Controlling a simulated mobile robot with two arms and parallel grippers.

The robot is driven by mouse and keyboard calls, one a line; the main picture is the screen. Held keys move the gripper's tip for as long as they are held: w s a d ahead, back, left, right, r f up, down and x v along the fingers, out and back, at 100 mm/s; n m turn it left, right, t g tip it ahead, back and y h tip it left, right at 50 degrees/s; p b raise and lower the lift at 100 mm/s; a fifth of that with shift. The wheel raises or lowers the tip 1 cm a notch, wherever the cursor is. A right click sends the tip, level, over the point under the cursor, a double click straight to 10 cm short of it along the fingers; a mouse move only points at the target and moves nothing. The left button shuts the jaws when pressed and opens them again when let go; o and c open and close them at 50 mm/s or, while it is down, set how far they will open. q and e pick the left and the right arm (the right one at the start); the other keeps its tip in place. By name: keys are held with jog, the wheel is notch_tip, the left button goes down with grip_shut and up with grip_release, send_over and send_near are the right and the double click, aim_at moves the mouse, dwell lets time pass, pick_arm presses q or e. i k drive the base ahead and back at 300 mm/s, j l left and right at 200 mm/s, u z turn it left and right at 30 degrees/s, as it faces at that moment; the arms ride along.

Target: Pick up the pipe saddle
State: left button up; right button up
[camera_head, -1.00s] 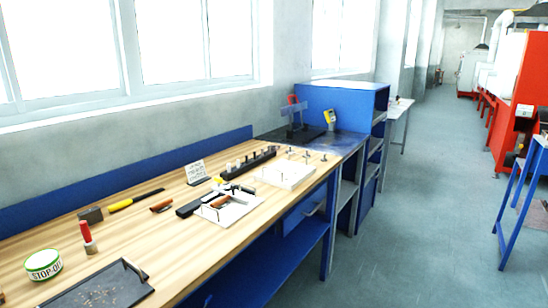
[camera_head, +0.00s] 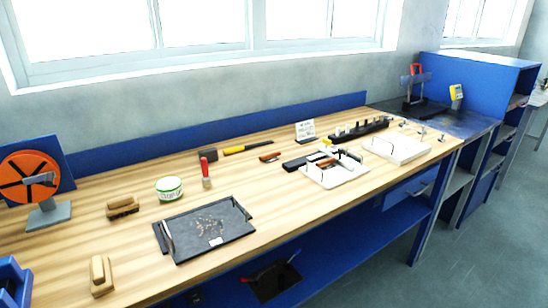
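I cannot make out for certain which item is the pipe saddle; the small parts are too small to tell apart. A white tray (camera_head: 348,180) on the wooden workbench (camera_head: 270,205) holds thin dark wire-like pieces and small dark parts. A second white tray or block (camera_head: 396,158) to its right has small upright metal pieces on and beside it. A dark tray (camera_head: 205,248) nearer the front holds scattered small bits. Neither of my grippers is in view.
A black rack (camera_head: 362,130), a hammer (camera_head: 208,155), a green-and-white tub (camera_head: 170,188), brushes (camera_head: 123,207) and an orange wheel (camera_head: 30,176) stand on the bench. A blue cabinet (camera_head: 480,80) is at the far right.

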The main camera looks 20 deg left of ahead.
aim_at(272, 156)
jog(key=l+u, duration=0.1)
jog(key=u, duration=0.55)
jog(key=i+l+u, duration=0.15)
jog(key=l+u, duration=0.2)
jog(key=i+l+u, duration=0.1)
jog(key=l+u, duration=0.2)
jog(key=l, duration=0.3)
jog(key=l+u, duration=0.35)
jog(key=l, duration=0.15)
